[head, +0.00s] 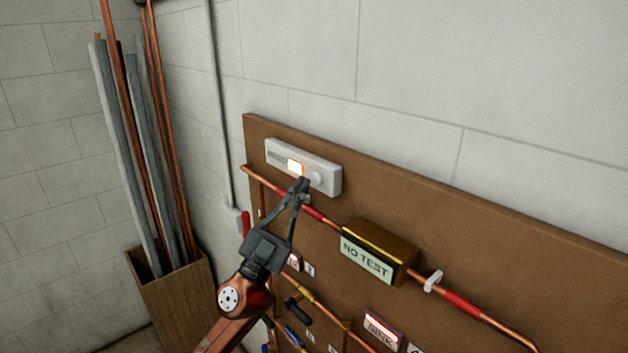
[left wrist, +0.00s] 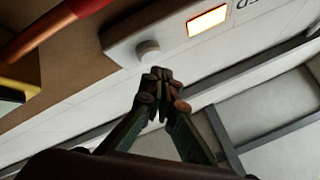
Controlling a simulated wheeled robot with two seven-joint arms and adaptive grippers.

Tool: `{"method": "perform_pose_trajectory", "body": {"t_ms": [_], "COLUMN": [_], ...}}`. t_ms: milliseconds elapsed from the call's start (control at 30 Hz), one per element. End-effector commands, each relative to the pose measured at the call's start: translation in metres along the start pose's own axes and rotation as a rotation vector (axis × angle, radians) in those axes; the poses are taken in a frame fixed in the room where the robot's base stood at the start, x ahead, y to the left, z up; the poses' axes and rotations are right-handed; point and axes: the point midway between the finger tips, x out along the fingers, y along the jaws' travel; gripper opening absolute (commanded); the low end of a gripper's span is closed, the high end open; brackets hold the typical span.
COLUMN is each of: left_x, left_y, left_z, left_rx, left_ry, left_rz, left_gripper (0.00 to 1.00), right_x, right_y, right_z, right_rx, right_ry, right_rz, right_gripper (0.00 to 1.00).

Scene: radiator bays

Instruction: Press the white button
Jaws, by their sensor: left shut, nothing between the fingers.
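The white button (head: 317,178) is a round knob on the white box (head: 328,184) at the top left of the brown board. In the left wrist view the button (left wrist: 148,50) sticks out of the box beside a lit orange-white window (left wrist: 207,20). My left gripper (head: 301,184) is shut and empty, its tips just left of the button in the head view. In the left wrist view the fingertips (left wrist: 160,76) are just below the button; I cannot tell whether they touch it. My right gripper is not in view.
The brown board (head: 440,214) carries copper pipes (head: 318,216), a brass box labelled NO TEST (head: 382,248) and a red-lit SINK sign (head: 381,327). A wooden bin (head: 177,300) of long pipes stands at the left. The wall above is bare.

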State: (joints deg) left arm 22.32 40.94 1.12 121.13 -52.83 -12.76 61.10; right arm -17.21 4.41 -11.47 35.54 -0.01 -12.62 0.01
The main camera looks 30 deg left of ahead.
Motion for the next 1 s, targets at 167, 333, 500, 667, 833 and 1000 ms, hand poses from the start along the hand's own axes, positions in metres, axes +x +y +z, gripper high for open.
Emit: {"method": "perform_pose_trajectory", "body": {"t_ms": [167,333,500,667,833,1000], "left_x": [-0.0001,-0.0001,0.0009,0.0046,0.0061,0.0061], "left_y": [0.0000,0.0000,0.0007,0.0035,0.0046,0.0045], "left_z": [0.0000,0.0000,0.0008,0.0029,0.0037,0.0039], "left_rx": [0.000,0.000,0.000,0.000,0.000,0.000], "left_ry": [0.000,0.000,0.000,0.000,0.001,0.000], "left_rz": [0.000,0.000,0.000,0.000,0.000,0.000], "left_gripper": [0.00,0.00,0.00,0.00,0.00,0.00], "right_x": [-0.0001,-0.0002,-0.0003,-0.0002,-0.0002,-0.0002], "right_y": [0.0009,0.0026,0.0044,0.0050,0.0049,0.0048], "right_z": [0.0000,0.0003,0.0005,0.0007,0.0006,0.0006], "right_rx": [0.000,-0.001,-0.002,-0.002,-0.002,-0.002], "right_ry": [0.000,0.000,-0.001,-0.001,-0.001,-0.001], "right_rz": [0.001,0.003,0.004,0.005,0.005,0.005], "right_gripper": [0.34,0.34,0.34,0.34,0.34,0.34]}}
